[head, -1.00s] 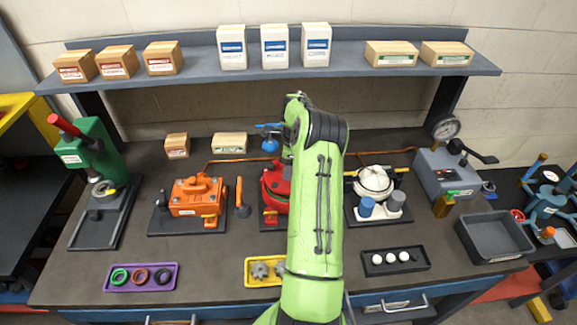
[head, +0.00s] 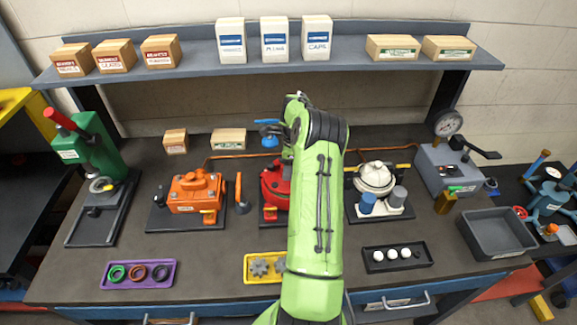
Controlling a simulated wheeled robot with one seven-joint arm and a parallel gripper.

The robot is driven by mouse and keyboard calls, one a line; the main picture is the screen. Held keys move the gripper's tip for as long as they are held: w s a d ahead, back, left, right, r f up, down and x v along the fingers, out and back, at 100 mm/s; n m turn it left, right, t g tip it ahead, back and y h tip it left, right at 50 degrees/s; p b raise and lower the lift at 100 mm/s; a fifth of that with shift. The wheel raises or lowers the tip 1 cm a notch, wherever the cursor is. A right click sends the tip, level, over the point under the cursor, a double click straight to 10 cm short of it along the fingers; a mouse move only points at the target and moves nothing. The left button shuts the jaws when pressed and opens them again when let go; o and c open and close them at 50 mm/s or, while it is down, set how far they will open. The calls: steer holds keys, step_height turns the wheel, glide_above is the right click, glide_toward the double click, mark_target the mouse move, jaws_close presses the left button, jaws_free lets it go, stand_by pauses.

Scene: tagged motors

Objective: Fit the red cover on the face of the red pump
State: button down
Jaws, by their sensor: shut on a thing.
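The red pump (head: 273,184) stands on a dark base plate on the bench, left of my green arm. The arm covers its right part, so only a strip of its left side shows. Its face cannot be made out. I cannot see a separate red cover; it may be hidden behind the arm. My gripper is not visible. The arm reaches up the middle of the view and bends over at its top, and its end is hidden behind the links.
An orange pump (head: 196,193) stands left and a white pump (head: 374,178) right of the red one. In front lie a purple ring tray (head: 112,284), a yellow gear tray (head: 264,280) and a black ball tray (head: 375,268). An empty grey bin (head: 497,250) stands right.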

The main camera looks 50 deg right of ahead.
steer(key=shift+f+b, duration=0.45)
steer(key=shift+f, duration=0.1)
steer(key=shift+c, duration=1.7)
jaws_free()
steer(key=shift+a+f, duration=0.1)
steer(key=shift+r+p, duration=1.95)
steer(key=shift+r, duration=1.2)
